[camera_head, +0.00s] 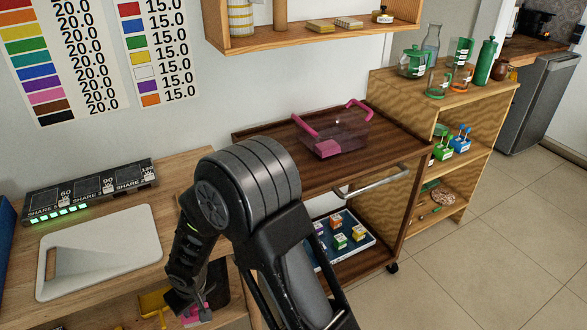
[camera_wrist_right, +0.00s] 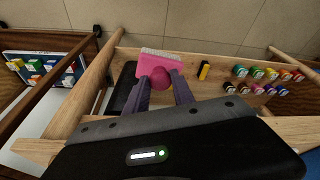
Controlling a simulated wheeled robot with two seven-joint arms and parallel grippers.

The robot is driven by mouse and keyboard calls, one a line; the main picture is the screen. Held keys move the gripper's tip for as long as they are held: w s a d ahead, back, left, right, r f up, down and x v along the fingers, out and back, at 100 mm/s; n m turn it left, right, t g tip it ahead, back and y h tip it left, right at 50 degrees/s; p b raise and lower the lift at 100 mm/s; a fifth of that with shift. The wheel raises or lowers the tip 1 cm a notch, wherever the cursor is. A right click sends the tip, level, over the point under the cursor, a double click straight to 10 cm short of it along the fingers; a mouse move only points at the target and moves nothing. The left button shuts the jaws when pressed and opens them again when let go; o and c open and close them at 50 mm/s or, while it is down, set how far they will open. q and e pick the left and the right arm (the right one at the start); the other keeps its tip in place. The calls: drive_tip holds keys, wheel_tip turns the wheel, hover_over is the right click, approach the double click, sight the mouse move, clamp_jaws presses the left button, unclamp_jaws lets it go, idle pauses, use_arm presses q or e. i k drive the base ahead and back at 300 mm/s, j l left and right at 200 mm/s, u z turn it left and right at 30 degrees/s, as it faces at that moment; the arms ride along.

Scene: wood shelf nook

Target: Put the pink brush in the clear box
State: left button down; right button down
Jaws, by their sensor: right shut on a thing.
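The pink brush (camera_wrist_right: 152,66) has pale bristles and a rounded knob, and shows in the right wrist view. My right gripper (camera_wrist_right: 164,82) is shut on the knob, one finger on each side. In the head view the right gripper (camera_head: 196,308) is low at the desk's front, with a bit of pink at its tips; my arm hides part of it. The clear box (camera_head: 345,139) has pink handles and stands on the top of the dark wooden cart, up and right of the gripper. Something pink shows at its lower left. My left gripper is not in view.
The dark wooden cart (camera_head: 262,140) has a metal handle (camera_head: 372,182) and a tray (camera_head: 357,254) of small blocks below. The desk's lower shelf (camera_wrist_right: 213,88) holds a yellow item (camera_wrist_right: 204,70) and several coloured jars (camera_wrist_right: 262,73). A white board (camera_head: 105,250) lies on the desk.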

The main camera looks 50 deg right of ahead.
sight(332, 127)
drive_tip(key=k+l, duration=0.15)
drive_tip(key=l, duration=0.25)
drive_tip(key=k+l, duration=0.2)
drive_tip(key=l, duration=0.2)
drive_tip(key=k+l, duration=0.15)
drive_tip(key=l, duration=0.25)
drive_tip(key=k+l, duration=0.2)
drive_tip(key=l, duration=0.2)
